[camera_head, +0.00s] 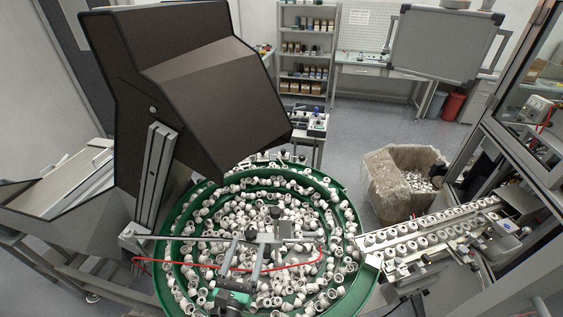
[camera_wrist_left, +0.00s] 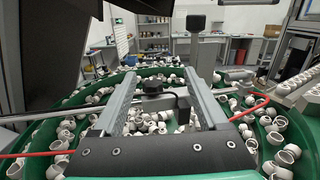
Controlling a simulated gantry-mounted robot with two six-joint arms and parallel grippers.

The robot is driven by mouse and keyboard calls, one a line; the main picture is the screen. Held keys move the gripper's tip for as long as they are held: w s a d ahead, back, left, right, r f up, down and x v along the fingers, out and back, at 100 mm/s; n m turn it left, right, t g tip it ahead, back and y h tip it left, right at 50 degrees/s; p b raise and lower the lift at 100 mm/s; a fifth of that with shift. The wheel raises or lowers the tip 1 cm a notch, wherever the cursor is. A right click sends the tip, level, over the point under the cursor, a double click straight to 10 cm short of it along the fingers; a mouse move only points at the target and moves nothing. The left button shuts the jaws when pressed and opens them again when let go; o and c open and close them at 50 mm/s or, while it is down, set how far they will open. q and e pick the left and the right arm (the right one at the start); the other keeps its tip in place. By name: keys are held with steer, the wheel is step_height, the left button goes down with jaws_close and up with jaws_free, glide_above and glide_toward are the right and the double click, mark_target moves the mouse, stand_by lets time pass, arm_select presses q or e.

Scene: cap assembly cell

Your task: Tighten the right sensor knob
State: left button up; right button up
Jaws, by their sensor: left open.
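A thin metal sensor rod (camera_head: 190,238) spans the green bowl. A black knob (camera_head: 250,232) sits on it; in the left wrist view this dark knob (camera_wrist_left: 152,87) is between the fingers, apart from both. Another black-topped knob (camera_head: 275,212) stands just to its right on an upright post; its square black top (camera_wrist_left: 196,22) rises beyond the right finger. I cannot tell for certain which is the right sensor knob. My left gripper (camera_head: 250,241) is open and empty over the bowl, its two grey fingers pointing away; they also show in the left wrist view (camera_wrist_left: 160,80). My right gripper is out of view.
The green feeder bowl (camera_head: 349,222) holds many white caps. A large dark hopper (camera_head: 190,110) overhangs the back left. A conveyor (camera_head: 440,236) with caps and a cardboard box (camera_head: 378,190) stand to the right.

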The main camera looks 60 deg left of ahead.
arm_select(q)
steer(key=w+r+n+t+p, duration=0.1)
steer(key=w+r+n+p, duration=0.2)
steer(key=r, duration=0.9)
steer(key=w+d+r+n+t+y+p, duration=0.1)
steer(key=w+r+n+p, duration=0.2)
steer(key=w+r, duration=0.4)
step_height(320, 180, up, 6)
steer(key=shift+d+f+n, duration=0.1)
steer(key=shift+d+n, duration=0.15)
steer(key=shift+n, duration=0.25)
